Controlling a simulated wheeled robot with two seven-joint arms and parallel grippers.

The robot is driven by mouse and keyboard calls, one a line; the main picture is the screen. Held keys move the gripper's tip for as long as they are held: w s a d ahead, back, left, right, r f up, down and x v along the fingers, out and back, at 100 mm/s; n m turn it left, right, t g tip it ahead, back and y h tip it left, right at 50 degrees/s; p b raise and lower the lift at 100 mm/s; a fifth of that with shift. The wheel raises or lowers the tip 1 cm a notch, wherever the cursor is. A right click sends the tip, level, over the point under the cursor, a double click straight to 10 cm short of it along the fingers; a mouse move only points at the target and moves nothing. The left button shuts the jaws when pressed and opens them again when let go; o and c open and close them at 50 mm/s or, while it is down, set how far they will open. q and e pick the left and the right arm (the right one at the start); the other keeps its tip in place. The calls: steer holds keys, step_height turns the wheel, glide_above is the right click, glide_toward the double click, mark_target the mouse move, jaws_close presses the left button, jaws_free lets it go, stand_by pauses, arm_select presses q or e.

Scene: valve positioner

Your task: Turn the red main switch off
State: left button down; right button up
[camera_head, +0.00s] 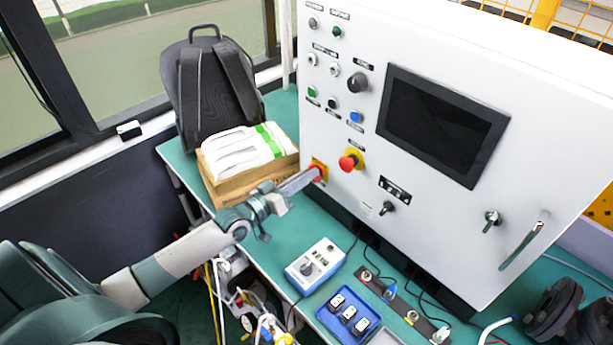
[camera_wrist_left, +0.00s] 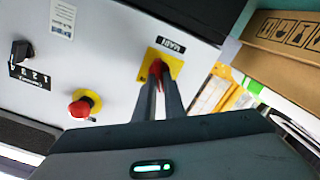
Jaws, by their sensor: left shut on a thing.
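The red main switch (camera_head: 320,170) sits on a yellow plate near the lower left edge of the white cabinet front. In the left wrist view the red switch (camera_wrist_left: 156,68) shows on its yellow plate beside a black "MAIN" label. My left gripper (camera_head: 312,175) reaches in from the left with its fingers at the switch. In the left wrist view the fingers (camera_wrist_left: 158,82) are close together and shut on the red handle, hiding part of it. The exact angle of the handle is hard to tell. My right gripper is not in view.
A red emergency button (camera_head: 347,163) on a yellow ring is just right of the switch. A black selector (camera_head: 387,208) is lower right. A cardboard box (camera_head: 250,178) with white bags and a backpack (camera_head: 208,90) stand left of the cabinet. A blue-white control box (camera_head: 315,265) lies on the green table.

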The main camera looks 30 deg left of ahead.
arm_select(q)
steer(key=n, duration=0.2)
steer(key=shift+n, duration=0.3)
stand_by(0.4)
steer(key=c, duration=1.8)
jaws_free()
steer(key=shift+c, duration=0.2)
steer(key=shift+a, duration=0.1)
steer(key=shift+s+f, duration=0.1)
